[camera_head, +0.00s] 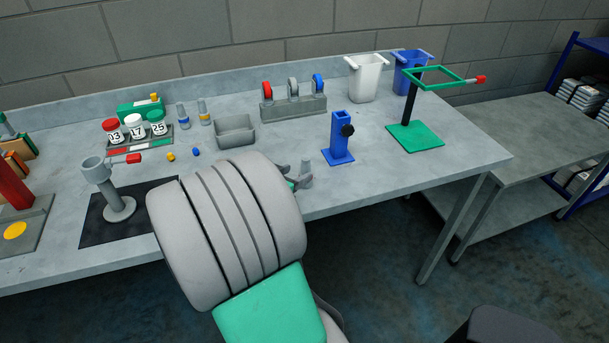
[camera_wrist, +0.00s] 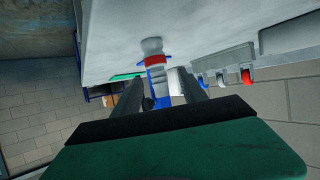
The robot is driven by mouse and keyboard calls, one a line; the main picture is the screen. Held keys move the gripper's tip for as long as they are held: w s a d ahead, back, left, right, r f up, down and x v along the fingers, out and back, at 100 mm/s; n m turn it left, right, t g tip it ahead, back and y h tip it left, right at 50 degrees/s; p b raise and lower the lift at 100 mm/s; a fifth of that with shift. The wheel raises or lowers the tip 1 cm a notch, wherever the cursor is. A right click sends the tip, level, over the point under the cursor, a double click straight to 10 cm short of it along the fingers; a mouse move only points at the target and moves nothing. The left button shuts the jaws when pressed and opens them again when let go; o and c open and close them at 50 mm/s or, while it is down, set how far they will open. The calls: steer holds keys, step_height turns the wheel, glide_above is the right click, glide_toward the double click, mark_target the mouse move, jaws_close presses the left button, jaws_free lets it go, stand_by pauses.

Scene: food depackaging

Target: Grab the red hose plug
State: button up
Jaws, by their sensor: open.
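My gripper (camera_head: 293,178) is low over the table's front edge, mostly hidden behind my own arm in the head view. In the wrist view, which looks upside down, its two dark fingers (camera_wrist: 160,78) are open and apart. A small grey post (camera_wrist: 152,45) with a red band (camera_wrist: 154,60) shows in line with the gap between the fingers. The grey post also stands beside the gripper in the head view (camera_head: 306,172). I take the red band to be the hose plug, but cannot tell for certain. No contact with it is visible.
A blue stand (camera_head: 339,140) with a black knob stands right of the gripper, and a green frame stand (camera_head: 415,135) farther right. Behind are a grey tray (camera_head: 236,132) and a rack of coloured reels (camera_head: 293,107). The tabletop between the blue and green stands is clear.

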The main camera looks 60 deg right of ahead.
steer(key=p+x, duration=0.1)
steer(key=x, duration=0.1)
steer(key=r+x, duration=0.1)
steer(key=x, duration=0.2)
steer(key=p+x, duration=0.1)
steer(key=x, duration=0.2)
steer(key=shift+s+d+r+p, duration=0.1)
steer(key=shift+s+d+p, duration=0.2)
steer(key=shift+d, duration=0.15)
steer(key=shift+a+h, duration=0.1)
steer(key=shift+h, duration=0.2)
jaws_close()
